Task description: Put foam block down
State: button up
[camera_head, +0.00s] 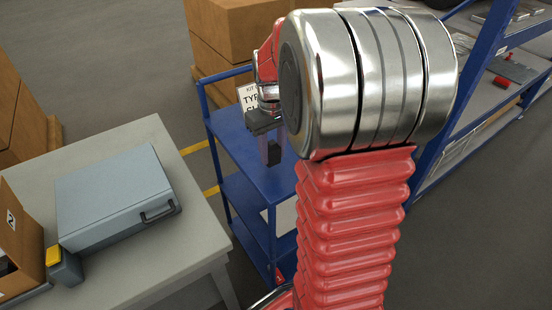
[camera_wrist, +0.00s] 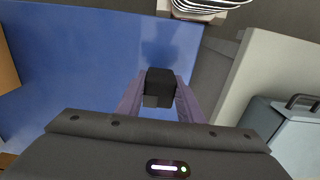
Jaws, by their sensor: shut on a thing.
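The foam block (camera_wrist: 160,82) is a small black block held between the two fingertips of my gripper (camera_wrist: 160,92) in the wrist view. Blue cart surface lies beneath it; whether the block touches that surface cannot be told. In the head view my gripper (camera_head: 270,150) points down over the blue cart (camera_head: 229,130), partly hidden by my own arm. The block is not clearly distinct from the fingers there.
A grey table (camera_head: 185,235) with a blue-grey case (camera_head: 112,195) stands left of the cart. Blue shelving (camera_head: 450,120) is at the right. Open blue surface surrounds the block.

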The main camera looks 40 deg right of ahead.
aim_at(273, 161)
jog(key=shift+f, duration=1.9)
jog(key=o, duration=1)
jog(key=shift+f, duration=0.1)
notch_tip(273, 161, up, 12)
jog(key=shift+r, duration=0.15)
